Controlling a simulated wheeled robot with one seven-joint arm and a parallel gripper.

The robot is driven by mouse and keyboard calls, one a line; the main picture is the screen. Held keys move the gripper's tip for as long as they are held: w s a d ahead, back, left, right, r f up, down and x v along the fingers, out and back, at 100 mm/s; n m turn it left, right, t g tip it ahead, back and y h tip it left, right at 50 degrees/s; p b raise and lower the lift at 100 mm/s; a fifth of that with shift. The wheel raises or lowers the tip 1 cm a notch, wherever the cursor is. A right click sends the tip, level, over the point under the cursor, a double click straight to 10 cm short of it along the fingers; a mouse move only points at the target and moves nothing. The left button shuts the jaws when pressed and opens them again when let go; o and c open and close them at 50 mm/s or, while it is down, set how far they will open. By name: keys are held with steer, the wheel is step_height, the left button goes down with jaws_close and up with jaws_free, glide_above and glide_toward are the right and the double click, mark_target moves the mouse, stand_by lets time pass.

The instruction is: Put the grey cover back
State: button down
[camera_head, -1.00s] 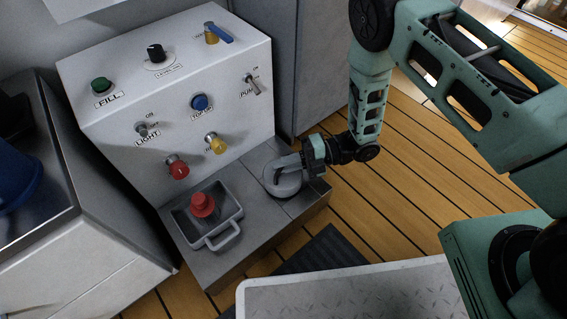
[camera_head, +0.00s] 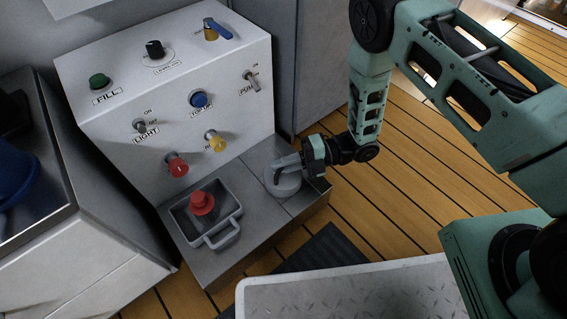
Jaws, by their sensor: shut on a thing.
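The grey cover (camera_head: 284,187) looks like a round, shallow grey piece on the grey ledge at the foot of the control panel, at its right end. My gripper (camera_head: 284,163) is over it, with its fingers pointing left, shut on its upper part. The fingers hide part of its top, and I cannot tell whether it rests on the ledge or is just above it. To its left on the ledge is a grey square tray (camera_head: 226,236) with a front handle. A red round-topped piece (camera_head: 202,203) stands inside this tray.
The white panel (camera_head: 178,95) behind carries several knobs, buttons and switches, including a red knob (camera_head: 175,164) and a yellow knob (camera_head: 215,141) low down near the ledge. A metal-topped counter (camera_head: 40,222) stands at the left. Wooden floor (camera_head: 405,195) is clear at the right.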

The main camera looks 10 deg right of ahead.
steer(key=c, duration=1.4)
jaws_free()
steer(key=shift+f, duration=0.1)
steer(key=shift+d, duration=0.1)
steer(key=w+d+r+p, duration=0.2)
steer(key=d+p, duration=0.5)
steer(key=d, duration=1)
steer(key=shift+w+r+p, duration=0.2)
steer(key=shift+w+p, duration=0.05)
steer(key=shift+p, duration=0.1)
